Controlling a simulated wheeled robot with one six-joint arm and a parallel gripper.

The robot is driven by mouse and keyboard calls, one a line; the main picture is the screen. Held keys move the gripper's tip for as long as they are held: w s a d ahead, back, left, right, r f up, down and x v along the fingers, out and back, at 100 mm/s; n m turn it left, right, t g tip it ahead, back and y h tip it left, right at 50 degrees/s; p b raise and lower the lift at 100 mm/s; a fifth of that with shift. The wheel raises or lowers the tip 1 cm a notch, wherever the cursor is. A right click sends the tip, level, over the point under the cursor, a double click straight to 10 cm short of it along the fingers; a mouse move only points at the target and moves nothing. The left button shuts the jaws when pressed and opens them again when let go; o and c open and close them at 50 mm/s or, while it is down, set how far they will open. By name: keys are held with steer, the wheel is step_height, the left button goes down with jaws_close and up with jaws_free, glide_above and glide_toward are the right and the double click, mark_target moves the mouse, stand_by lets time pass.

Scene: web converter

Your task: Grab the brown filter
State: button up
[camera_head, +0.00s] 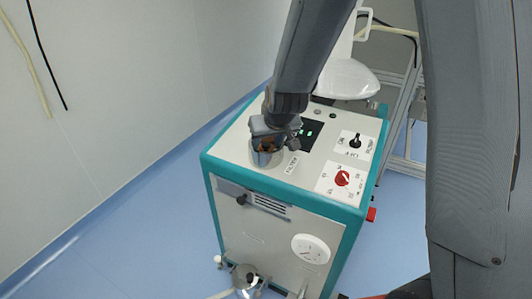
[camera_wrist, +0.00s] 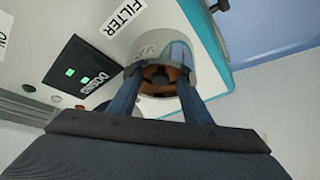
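The brown filter (camera_wrist: 158,76) sits inside a round grey holder (camera_wrist: 152,50) on the machine's top, next to a FILTER label. In the head view a bit of the brown filter (camera_head: 267,146) shows between my fingers above the holder (camera_head: 266,157). My gripper (camera_wrist: 158,75) is over the holder with its two fingers spread apart, one on each side of the filter. The fingertips reach to the holder's opening. Contact between fingers and filter cannot be made out. My gripper in the head view (camera_head: 267,143) partly hides the filter and holder.
The white and teal machine (camera_head: 255,210) has a dark display (camera_head: 309,134), a black knob (camera_head: 355,141) and a red knob (camera_head: 342,178) right of my gripper. A white chair (camera_head: 346,80) stands behind it. A wall is at left, with clear blue floor (camera_head: 150,235) between.

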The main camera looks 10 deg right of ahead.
jaws_close()
